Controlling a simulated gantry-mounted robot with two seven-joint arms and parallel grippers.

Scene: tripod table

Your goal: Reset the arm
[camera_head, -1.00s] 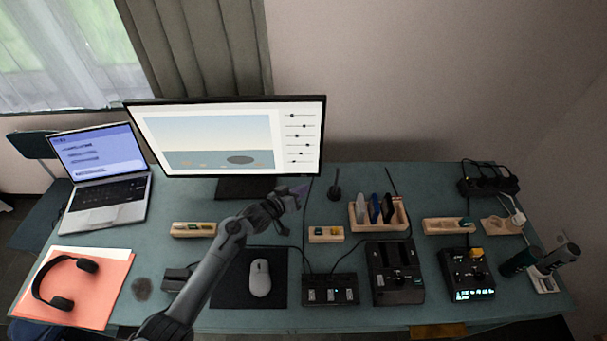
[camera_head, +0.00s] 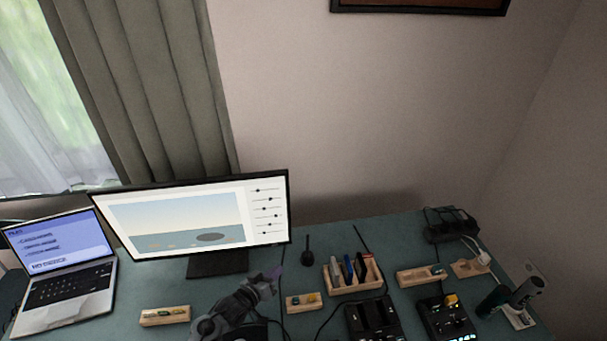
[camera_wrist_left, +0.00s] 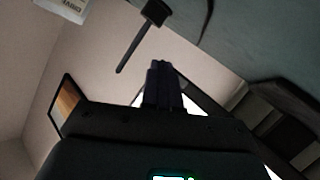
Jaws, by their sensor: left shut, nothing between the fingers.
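My left gripper (camera_head: 275,275) is over the desk in the head view, in front of and to the right of the monitor's stand. Its arm comes up from the lower edge of the picture. In the left wrist view the fingers (camera_wrist_left: 163,72) are together, with nothing between them. My right gripper is in neither view.
A monitor (camera_head: 190,216) and an open laptop (camera_head: 60,265) stand at the left. A small wooden tray (camera_head: 165,317), another tray (camera_head: 303,303) and a wooden rack (camera_head: 352,275) sit on the desk (camera_head: 400,240). Black devices (camera_head: 374,318) and a power strip (camera_head: 451,223) are at the right.

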